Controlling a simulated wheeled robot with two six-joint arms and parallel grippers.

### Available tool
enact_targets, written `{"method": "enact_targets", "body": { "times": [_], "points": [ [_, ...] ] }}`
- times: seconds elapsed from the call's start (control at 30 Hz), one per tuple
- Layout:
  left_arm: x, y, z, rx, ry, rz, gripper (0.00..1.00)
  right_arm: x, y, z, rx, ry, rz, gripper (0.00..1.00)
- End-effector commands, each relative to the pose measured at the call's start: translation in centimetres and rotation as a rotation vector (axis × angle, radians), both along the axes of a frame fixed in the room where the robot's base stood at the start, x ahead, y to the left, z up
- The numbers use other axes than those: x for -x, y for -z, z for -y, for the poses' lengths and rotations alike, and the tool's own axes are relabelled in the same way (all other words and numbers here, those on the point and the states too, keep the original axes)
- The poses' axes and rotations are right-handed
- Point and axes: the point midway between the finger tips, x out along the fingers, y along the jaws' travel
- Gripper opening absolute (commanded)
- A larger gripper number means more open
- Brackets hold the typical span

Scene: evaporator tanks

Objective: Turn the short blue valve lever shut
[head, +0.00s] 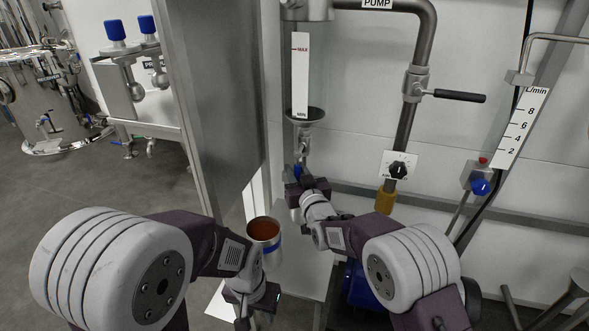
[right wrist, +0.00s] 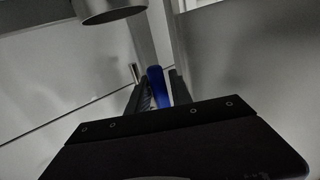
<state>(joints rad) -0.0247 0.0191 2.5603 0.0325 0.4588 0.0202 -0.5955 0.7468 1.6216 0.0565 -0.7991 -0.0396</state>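The short blue valve lever (head: 297,171) is on the valve below the funnel at the bottom of the MAX/MIN gauge. In the right wrist view the lever (right wrist: 158,87) stands between the two dark fingers of my right gripper (right wrist: 160,92), with narrow gaps beside it. My right gripper (head: 301,179) is at the lever in the head view and hides part of the valve. My left gripper (head: 250,305) is low in the head view, below a metal cup (head: 268,252) with a blue band and brown contents. Its fingers are not clear.
A steel panel (head: 215,90) stands left of the valve. A pipe with a black-handled valve (head: 459,96), a dial (head: 399,169) and a flow scale (head: 521,127) are on the right. A metal spout or cup (right wrist: 111,10) is above the fingers in the right wrist view.

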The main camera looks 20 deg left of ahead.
Motion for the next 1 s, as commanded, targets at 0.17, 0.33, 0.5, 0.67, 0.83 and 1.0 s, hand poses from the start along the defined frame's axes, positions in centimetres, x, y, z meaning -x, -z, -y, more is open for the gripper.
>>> {"method": "enact_targets", "body": {
  "times": [0.17,0.33,0.5,0.67,0.83,1.0],
  "points": [
    [-0.01,0.8,0.01,0.0,0.0,0.0,0.36,-1.23,0.15,-0.74,0.0,0.0,0.0,0.26],
    [-0.02,0.75,0.0,0.0,0.0,0.0,0.36,-1.39,0.02,-0.84,0.0,0.0,0.0,0.26],
    [-0.02,0.74,0.0,0.0,0.0,0.001,0.36,-1.37,0.02,-0.83,0.001,0.0,-0.001,0.09],
    [-0.02,0.74,0.0,0.0,0.0,0.001,0.36,-1.36,0.02,-0.83,0.001,0.0,-0.001,0.0],
    [-0.02,0.74,0.0,0.0,0.0,0.001,0.36,-1.35,0.02,-0.82,0.001,0.0,-0.001,0.0],
    [-0.02,0.74,0.0,0.0,0.0,0.0,0.36,-1.35,0.03,-0.82,0.001,0.0,-0.001,0.0]
  ]
}}
